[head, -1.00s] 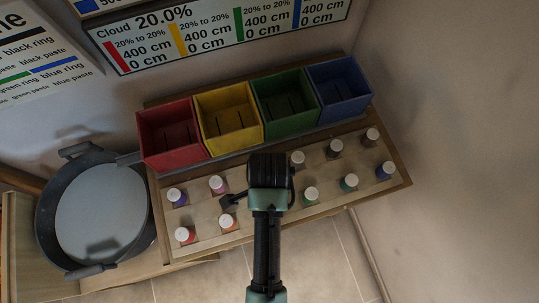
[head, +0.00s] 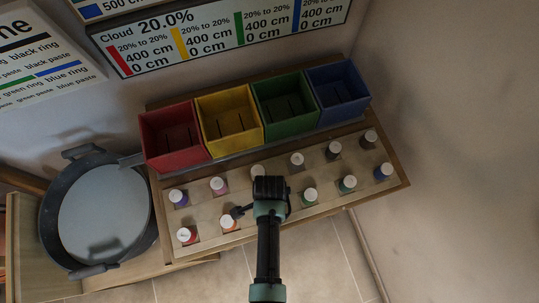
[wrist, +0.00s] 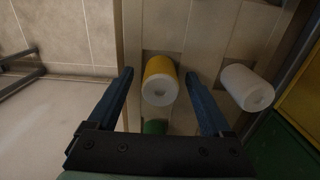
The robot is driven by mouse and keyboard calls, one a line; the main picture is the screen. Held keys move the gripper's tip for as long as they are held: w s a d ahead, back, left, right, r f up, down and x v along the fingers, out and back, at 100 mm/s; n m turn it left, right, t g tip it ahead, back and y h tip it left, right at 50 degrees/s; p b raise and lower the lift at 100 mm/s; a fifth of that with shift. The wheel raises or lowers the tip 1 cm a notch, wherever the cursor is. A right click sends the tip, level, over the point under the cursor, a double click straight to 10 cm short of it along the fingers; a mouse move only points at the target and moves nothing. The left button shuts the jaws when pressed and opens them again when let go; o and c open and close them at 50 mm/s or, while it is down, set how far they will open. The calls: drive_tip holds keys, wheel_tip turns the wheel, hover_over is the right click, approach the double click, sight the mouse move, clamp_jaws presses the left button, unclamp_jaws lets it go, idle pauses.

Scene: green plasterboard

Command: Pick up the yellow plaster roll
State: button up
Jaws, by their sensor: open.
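The yellow plaster roll (wrist: 159,79) shows in the wrist view, with a white round end towards the camera. My gripper (wrist: 158,74) is open, with one blue finger on each side of the roll in the picture. I see gaps on both sides; I cannot tell whether the fingertips reach down beside it. In the head view my gripper (head: 270,190) is over the middle of the wooden rack (head: 236,187), and my arm hides the yellow roll there.
In the wrist view a white roll (wrist: 246,88) stands right of the yellow one, and a green roll (wrist: 155,127) shows below it. Several other capped rolls fill the rack. Red, yellow, green and blue bins (head: 340,91) stand behind. A grey pan (head: 104,214) is at left.

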clamp_jaws()
idle(0.4)
